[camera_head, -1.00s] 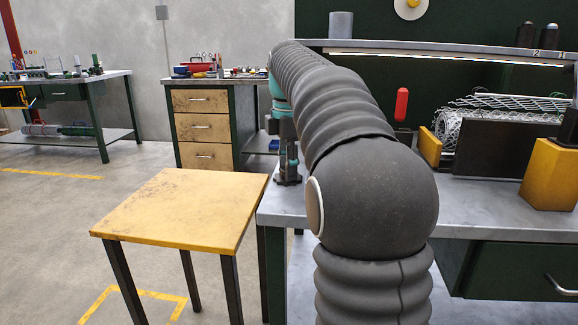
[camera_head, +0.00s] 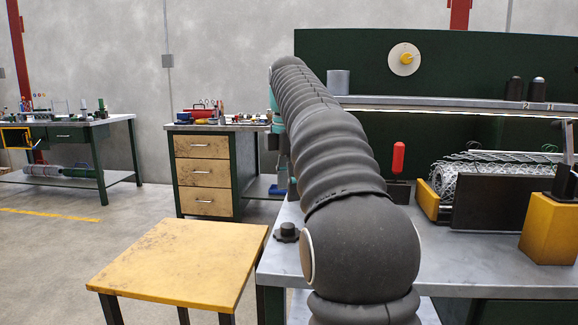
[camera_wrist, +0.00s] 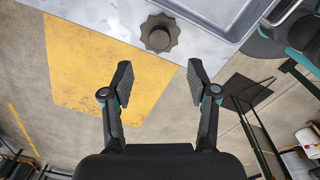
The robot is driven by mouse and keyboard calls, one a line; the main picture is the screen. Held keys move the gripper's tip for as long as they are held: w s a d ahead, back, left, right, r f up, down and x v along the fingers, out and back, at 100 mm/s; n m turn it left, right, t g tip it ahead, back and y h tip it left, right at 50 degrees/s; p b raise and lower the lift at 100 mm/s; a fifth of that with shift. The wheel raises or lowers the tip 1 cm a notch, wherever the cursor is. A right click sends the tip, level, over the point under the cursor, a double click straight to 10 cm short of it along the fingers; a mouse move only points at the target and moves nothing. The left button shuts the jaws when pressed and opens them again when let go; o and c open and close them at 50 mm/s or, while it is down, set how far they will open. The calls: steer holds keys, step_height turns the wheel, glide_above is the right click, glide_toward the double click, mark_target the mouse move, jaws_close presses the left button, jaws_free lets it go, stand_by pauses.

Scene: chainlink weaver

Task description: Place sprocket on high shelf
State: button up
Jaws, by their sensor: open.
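The sprocket (camera_head: 287,232) is a small dark toothed disc with a round hub. It sits on the grey bench top (camera_head: 460,265) near its left corner. The wrist view shows the sprocket (camera_wrist: 159,33) beyond my fingertips, close to the bench edge. My gripper (camera_wrist: 160,82) is open, with nothing between its fingers, and is apart from the sprocket. In the head view my arm mostly hides the gripper. The high shelf (camera_head: 455,104) runs along the green back panel, above the bench.
A wire mesh roll (camera_head: 470,175) and yellow blocks (camera_head: 549,228) occupy the bench. A yellow stool (camera_head: 180,262) stands left. The shelf's middle looks clear.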

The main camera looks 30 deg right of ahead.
steer(key=shift+r, duration=1.6)
